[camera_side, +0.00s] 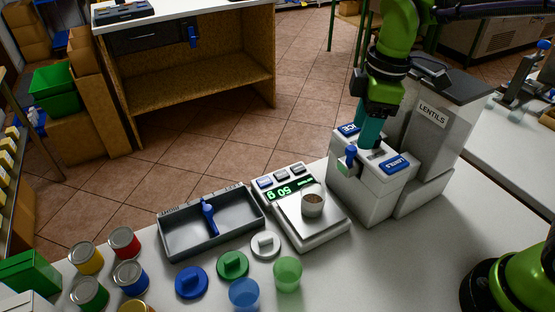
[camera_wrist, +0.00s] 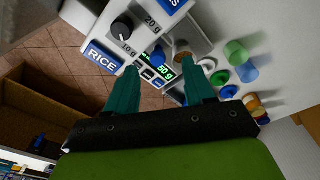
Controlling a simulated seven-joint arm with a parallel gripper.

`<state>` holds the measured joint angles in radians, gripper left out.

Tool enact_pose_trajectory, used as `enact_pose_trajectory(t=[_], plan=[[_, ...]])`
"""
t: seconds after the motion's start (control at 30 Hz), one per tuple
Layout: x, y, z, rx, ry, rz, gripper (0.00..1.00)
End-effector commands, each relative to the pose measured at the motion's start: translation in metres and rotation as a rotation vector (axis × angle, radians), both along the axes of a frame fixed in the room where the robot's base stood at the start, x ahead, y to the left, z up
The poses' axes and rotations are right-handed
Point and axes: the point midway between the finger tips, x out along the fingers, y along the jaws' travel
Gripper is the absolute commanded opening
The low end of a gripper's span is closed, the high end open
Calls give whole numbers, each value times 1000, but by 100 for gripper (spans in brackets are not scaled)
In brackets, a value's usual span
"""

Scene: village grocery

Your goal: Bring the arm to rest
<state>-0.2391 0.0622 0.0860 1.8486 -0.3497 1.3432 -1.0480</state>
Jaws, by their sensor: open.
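My gripper (camera_side: 365,132) has teal fingers and hangs above the front top of the white dispenser (camera_side: 362,195) in the side view. In the wrist view the gripper's two fingers (camera_wrist: 159,72) are spread apart with nothing held between them. The dispenser has blue labels, one reading RICE (camera_wrist: 103,57), and a blue lever (camera_side: 350,157) on its front. A dark knob (camera_wrist: 121,28) with 10 g and 20 g marks shows in the wrist view. Whether a finger touches the dispenser I cannot tell.
A white scale (camera_side: 322,236) reads 50 g and bears a small cup (camera_side: 313,206) with brown contents. A grey tray (camera_side: 180,245) holds a blue tool. Several cans, coloured lids and cups stand at the front left. A tall bin labelled LENTILS (camera_side: 433,113) stands close behind the dispenser.

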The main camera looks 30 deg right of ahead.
Motion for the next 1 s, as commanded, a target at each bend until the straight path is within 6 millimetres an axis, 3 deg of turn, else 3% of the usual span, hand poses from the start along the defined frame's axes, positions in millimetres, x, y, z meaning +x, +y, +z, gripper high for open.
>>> enact_pose_trajectory(t=[0.2, 0.4, 0.6, 1.0], plan=[[-46, -40, 12, 211, -124, -685, 53], [-87, -70, 16, 447, -211, -1154, 53], [-109, -85, 20, 550, -278, -1265, 53], [-111, -89, 27, 566, -308, -1270, 53]])
